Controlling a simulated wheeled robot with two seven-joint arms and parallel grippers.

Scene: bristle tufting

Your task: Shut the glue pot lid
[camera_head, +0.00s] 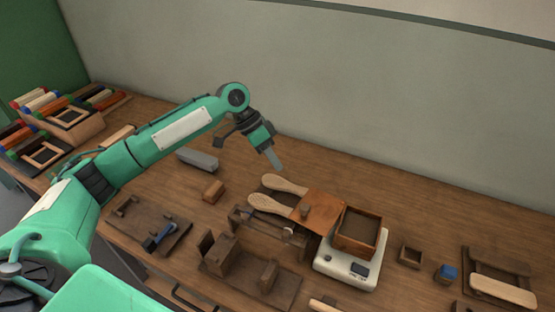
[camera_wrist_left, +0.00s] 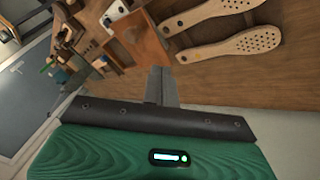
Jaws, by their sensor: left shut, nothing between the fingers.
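In the left wrist view the lid (camera_wrist_left: 150,48) is just beyond the fingers, and part of the white base (camera_wrist_left: 116,10) shows. My left gripper (camera_head: 277,163) is shut and empty, above the table behind the lid; its fingers also show in the wrist view (camera_wrist_left: 161,84). My right gripper is not in view.
Two pale wooden brush bodies (camera_head: 285,185) lie left of the lid. Dark wooden fixtures (camera_head: 262,282) stand in front. A grey block (camera_head: 197,160) lies left of the gripper. A small blue item (camera_head: 446,274) and an open box (camera_head: 411,256) are at right. The back right table is clear.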

